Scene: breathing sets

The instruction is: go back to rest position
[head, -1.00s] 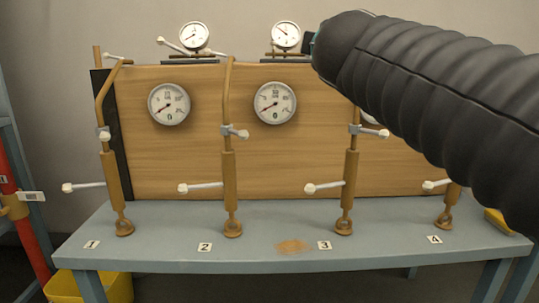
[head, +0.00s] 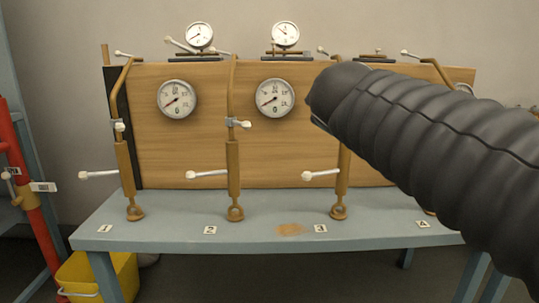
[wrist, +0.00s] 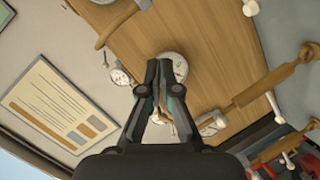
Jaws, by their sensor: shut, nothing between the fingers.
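My gripper (wrist: 160,100) is in the wrist view, its two dark fingers close together and nothing held between them. It points toward the wooden panel (wrist: 185,30) with its gauges and pipes, apart from them as far as I can tell. In the head view my black ribbed arm (head: 430,150) reaches in from the right and covers the right part of the panel (head: 210,150). The gripper itself does not show in the head view.
A grey-blue bench (head: 180,235) carries the panel, brown pipes with white-knobbed levers, and number labels. Round gauges (head: 177,98) sit on the panel and above it. A yellow bin (head: 95,275) stands below left, beside a red pipe (head: 25,190). A framed notice (wrist: 60,102) hangs on the wall.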

